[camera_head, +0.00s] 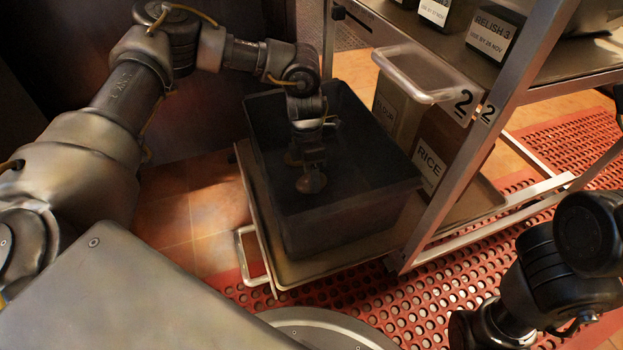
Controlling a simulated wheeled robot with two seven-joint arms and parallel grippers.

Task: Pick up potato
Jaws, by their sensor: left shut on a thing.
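A brown potato (312,180) is in the head view, inside a deep dark bin (345,218). My left gripper (309,163) reaches down into the bin from above and is shut on the potato. The gripper's fingers are dark and hard to make out against the bin. The bin's floor is in shadow, and I cannot tell whether the potato touches it. My right arm shows at the lower right, but its gripper's fingers are not in view.
The bin stands on a pulled-out tray (262,215) with a handle. A metal rack (484,130) stands close on the right, with flour (398,112) and rice (428,166) containers on its lower shelf.

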